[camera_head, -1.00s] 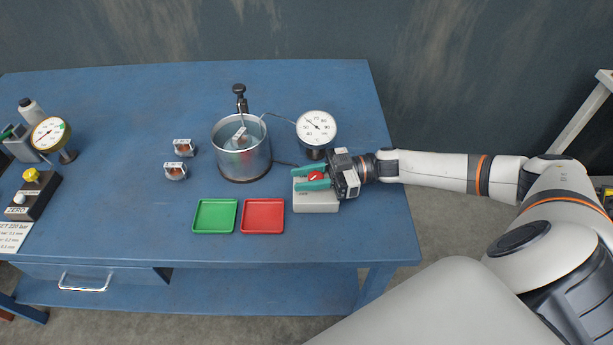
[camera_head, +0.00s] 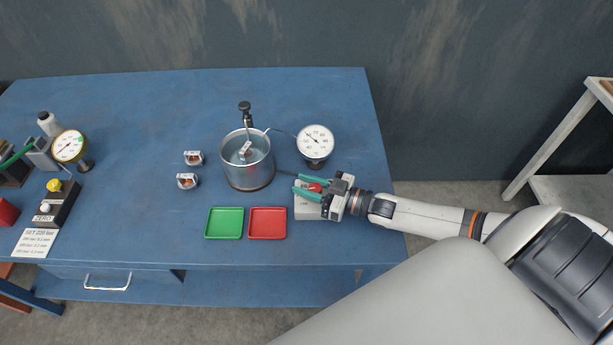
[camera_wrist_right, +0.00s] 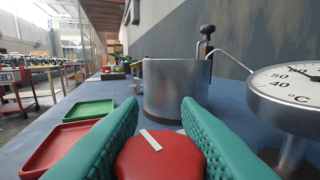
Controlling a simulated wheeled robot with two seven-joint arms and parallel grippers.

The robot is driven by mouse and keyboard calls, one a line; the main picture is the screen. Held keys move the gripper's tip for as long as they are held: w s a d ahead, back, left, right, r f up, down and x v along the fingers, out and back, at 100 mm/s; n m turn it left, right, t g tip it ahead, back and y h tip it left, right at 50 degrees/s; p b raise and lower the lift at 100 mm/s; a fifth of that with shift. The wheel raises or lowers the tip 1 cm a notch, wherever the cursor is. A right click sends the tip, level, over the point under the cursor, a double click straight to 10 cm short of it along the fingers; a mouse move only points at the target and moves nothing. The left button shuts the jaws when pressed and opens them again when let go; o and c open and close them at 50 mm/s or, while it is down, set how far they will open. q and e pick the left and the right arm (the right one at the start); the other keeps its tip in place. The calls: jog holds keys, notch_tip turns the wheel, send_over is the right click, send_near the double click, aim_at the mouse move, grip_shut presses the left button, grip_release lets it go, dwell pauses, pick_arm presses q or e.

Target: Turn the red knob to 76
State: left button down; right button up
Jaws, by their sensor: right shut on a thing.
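The red knob (camera_head: 315,188) sits on top of a light grey control box (camera_head: 318,213) near the right part of the blue bench. My right gripper (camera_head: 308,188) reaches in from the right, its green fingers on either side of the knob. In the right wrist view the knob (camera_wrist_right: 160,158) lies between the two green fingers, with a white mark on its top; the fingers are shut on it. A round white dial gauge (camera_head: 316,141) stands behind the box. It is marked in °C in the right wrist view (camera_wrist_right: 292,85); its exact reading is too small to tell. My left gripper is not in view.
A metal pot (camera_head: 248,168) with a probe stands left of the gauge. A green tray (camera_head: 224,237) and a red tray (camera_head: 267,236) lie left of the box. Two small parts (camera_head: 187,181) sit left of the pot. Another gauge (camera_head: 70,146) stands at the far left.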

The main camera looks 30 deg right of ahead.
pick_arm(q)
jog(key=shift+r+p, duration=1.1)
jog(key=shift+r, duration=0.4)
pick_arm(e)
jog(key=shift+w+d+m+t+h, duration=0.15)
jog(key=shift+m+t+h, duration=0.85)
jog(key=shift+h, duration=0.5)
jog(key=o, duration=0.9)
jog(key=shift+o, duration=0.2)
jog(key=b+v, duration=0.1)
jog(key=v, duration=1.1)
jog(key=shift+r, duration=0.15)
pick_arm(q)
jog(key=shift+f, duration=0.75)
